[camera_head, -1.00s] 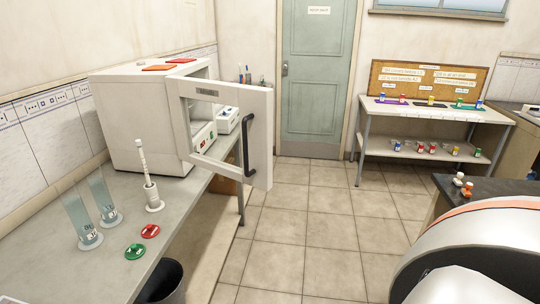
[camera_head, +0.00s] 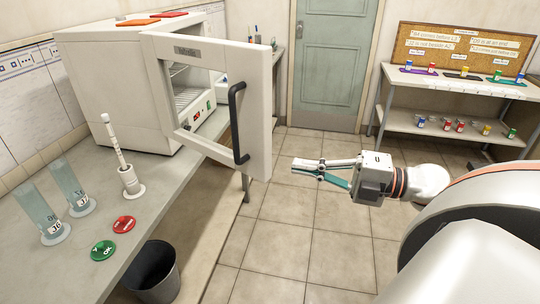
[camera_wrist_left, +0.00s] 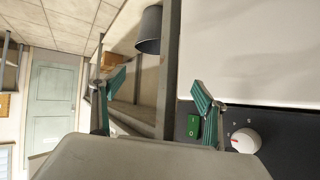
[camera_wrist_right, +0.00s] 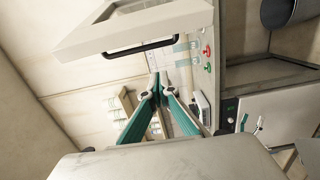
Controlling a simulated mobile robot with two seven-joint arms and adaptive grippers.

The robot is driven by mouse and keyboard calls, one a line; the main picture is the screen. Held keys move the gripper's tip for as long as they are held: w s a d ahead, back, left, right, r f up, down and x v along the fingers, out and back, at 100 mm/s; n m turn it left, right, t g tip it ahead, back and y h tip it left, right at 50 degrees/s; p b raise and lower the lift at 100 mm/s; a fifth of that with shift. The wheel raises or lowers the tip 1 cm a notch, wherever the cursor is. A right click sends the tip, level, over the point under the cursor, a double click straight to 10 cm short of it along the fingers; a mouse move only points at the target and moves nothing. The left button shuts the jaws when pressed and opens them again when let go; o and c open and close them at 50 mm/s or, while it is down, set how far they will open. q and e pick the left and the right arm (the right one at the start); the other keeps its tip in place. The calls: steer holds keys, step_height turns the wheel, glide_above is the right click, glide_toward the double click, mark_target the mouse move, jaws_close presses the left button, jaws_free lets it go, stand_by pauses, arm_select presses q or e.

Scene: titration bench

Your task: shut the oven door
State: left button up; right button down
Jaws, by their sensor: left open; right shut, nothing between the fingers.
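The white oven (camera_head: 125,90) stands on the bench at the left. Its door (camera_head: 262,110) is wide open, swung out toward me and over the bench's front edge. The door has a see-through window and a dark upright handle (camera_head: 236,122). The door (camera_wrist_right: 95,38) and handle (camera_wrist_right: 140,48) also show in the right wrist view, beyond the fingers. My right gripper (camera_head: 297,168) is shut and empty, just right of the door in the head view and apart from it. My left gripper (camera_wrist_left: 160,92) is open and empty, seen only in its wrist view.
On the bench (camera_head: 50,275) stand two glass cylinders (camera_head: 70,185), a white stand (camera_head: 130,180), and a red disc (camera_head: 124,224) and green disc (camera_head: 103,250). A bin (camera_head: 153,272) is below. A dark panel with a knob (camera_wrist_left: 246,140) is near my left gripper. The floor (camera_head: 290,240) is clear.

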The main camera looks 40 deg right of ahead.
mark_target(270, 151)
steer(key=x, duration=0.3)
steer(key=w+d+x, duration=0.1)
steer(key=x, duration=0.2)
steer(key=p+x, duration=0.1)
steer(key=x, duration=0.2)
steer(key=shift+w+d, duration=0.2)
steer(key=shift+d, duration=0.15)
steer(key=shift+w+d, duration=0.2)
steer(key=shift+d, duration=0.45)
